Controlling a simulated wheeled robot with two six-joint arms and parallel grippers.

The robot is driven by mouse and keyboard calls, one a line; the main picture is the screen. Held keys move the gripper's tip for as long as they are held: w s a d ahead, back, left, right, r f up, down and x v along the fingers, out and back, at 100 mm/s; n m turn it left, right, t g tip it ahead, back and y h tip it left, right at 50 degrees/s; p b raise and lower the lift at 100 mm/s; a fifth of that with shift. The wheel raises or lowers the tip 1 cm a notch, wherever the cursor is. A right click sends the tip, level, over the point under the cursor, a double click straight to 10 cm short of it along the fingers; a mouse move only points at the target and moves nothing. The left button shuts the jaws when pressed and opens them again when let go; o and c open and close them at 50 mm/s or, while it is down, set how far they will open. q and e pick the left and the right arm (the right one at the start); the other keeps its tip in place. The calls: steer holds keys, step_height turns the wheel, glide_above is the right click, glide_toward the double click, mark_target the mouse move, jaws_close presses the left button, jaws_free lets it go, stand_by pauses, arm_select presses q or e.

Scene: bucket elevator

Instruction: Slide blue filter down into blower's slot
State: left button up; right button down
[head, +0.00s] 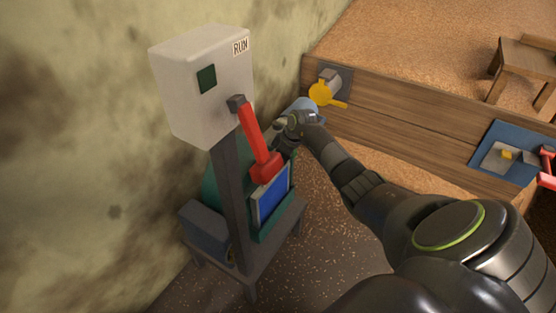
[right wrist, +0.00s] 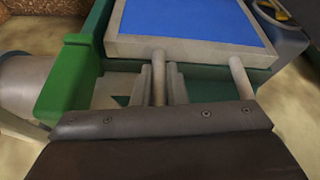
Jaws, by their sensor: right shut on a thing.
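The blue filter (head: 272,202) is a blue panel in a pale frame. In the head view it stands upright at the front of the green blower (head: 292,204), with green to both sides. In the right wrist view the filter (right wrist: 185,18) lies beyond my fingers, and two pale rods run from its frame toward my gripper. My right gripper (head: 283,146) is above the filter, shut on its handle, which is mostly hidden. The green slot side (right wrist: 75,75) shows left of the filter. How deep the filter sits cannot be told. My left gripper is out of view.
A pale control box (head: 185,95) marked RUN stands on a dark post (head: 232,205), close left of my gripper. Its red lever (head: 254,135) hangs before the filter's top. A wooden wall (head: 410,125) with a yellow handle (head: 324,94) is behind. A mottled wall is left.

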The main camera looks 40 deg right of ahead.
steer(key=c, duration=1.4)
jaws_free()
steer(key=shift+o, duration=0.2)
steer(key=shift+r, duration=0.1)
steer(key=p+v, duration=0.4)
steer(key=v, duration=1.3)
steer(key=shift+p, duration=0.4)
steer(key=shift+d, duration=0.1)
